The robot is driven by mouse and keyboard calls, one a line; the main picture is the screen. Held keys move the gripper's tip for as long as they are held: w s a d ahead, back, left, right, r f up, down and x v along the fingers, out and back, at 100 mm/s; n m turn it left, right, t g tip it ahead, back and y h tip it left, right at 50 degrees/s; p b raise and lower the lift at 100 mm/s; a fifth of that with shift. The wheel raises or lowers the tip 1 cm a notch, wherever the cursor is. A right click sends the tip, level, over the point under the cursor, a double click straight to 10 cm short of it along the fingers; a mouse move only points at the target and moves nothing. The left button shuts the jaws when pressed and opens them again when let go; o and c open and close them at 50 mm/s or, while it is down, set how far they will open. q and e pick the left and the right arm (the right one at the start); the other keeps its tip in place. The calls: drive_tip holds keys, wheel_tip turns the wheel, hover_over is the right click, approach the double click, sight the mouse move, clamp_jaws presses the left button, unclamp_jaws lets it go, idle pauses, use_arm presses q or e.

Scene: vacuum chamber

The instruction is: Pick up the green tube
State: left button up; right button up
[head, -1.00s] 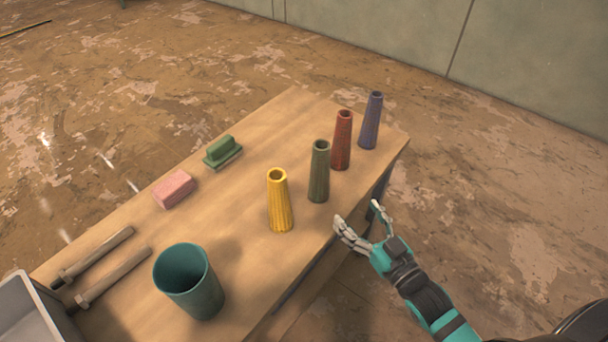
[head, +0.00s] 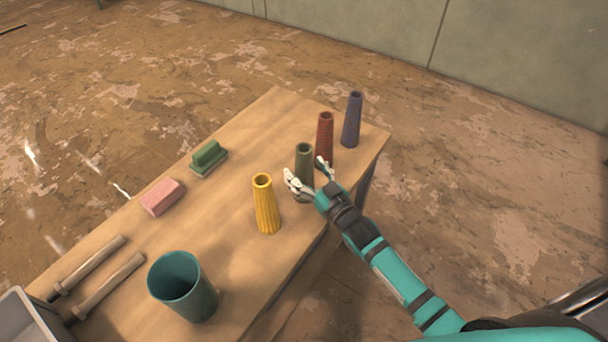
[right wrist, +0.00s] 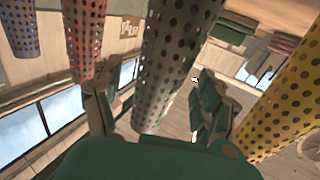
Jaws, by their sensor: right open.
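The green tube (head: 304,157) stands upright on the wooden table (head: 232,142), between the yellow and red tubes. My right gripper (head: 308,175) is open at the near side of the green tube, with one finger to its left and one to its right. The fingers hide part of its lower body. In the right wrist view the green tube (right wrist: 175,60) appears perforated and lies between the open fingers (right wrist: 160,110). I cannot tell if they touch it. My left gripper is not in view.
The yellow tube (head: 265,205) stands close on the left; the red tube (head: 325,130) and blue tube (head: 352,120) stand behind. A teal cup (head: 185,290), pink block (head: 162,197), green brush-like block (head: 208,158), two rods (head: 108,285) and a grey bin (head: 22,320) are farther left.

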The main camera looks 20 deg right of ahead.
drive_tip(key=shift+w+a, duration=0.15)
drive_tip(key=shift+w, duration=0.5)
drive_tip(key=c, duration=1.3)
drive_tip(key=shift+c, duration=0.3)
